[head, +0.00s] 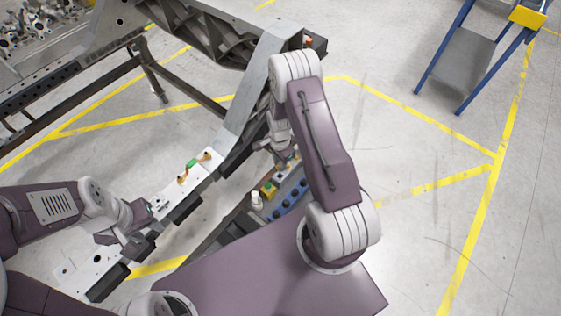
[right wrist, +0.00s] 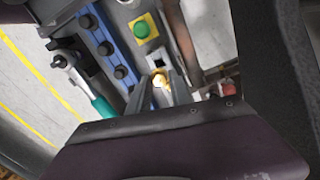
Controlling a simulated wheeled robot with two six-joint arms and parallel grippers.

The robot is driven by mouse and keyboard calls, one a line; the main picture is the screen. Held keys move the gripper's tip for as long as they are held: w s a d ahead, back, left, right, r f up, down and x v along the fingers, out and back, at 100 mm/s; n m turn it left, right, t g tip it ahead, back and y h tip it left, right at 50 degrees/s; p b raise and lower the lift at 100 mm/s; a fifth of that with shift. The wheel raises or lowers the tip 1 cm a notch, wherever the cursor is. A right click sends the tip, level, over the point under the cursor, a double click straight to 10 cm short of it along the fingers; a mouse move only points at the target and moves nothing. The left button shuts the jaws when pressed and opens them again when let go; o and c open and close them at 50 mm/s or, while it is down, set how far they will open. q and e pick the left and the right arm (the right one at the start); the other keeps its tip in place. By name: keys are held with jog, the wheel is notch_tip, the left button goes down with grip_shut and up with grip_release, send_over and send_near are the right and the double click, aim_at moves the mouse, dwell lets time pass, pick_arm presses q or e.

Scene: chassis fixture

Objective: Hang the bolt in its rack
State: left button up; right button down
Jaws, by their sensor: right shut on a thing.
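My right gripper (right wrist: 160,92) is shut on a small brass-coloured piece that looks like the bolt (right wrist: 159,79); its fingers hide much of it. It is over a tray area beside a blue strip with several dark round knobs (right wrist: 104,46), which also shows in the head view (head: 291,196). I cannot tell which part is the bolt's rack. My left gripper (head: 146,216) is at the pale chassis rail (head: 164,197); its fingers are too small to read.
A green button on a yellow plate (right wrist: 141,28) is just beyond the right gripper. A ratchet with a teal handle (right wrist: 104,109) lies left of the blue strip. A red part (right wrist: 229,88) is to the right. A green and orange fitting (head: 191,164) sits on the rail.

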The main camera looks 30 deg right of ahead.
jog(key=shift+d+f+b, duration=0.2)
jog(key=shift+f+b, duration=0.3)
jog(key=shift+f, duration=0.2)
notch_tip(320, 180, down, 2)
jog(key=shift+a+f+b, duration=0.15)
jog(key=shift+b, duration=0.85)
jog(key=shift+f, duration=0.15)
jog(key=shift+f+b, duration=1.4)
jog(key=shift+f, duration=0.45)
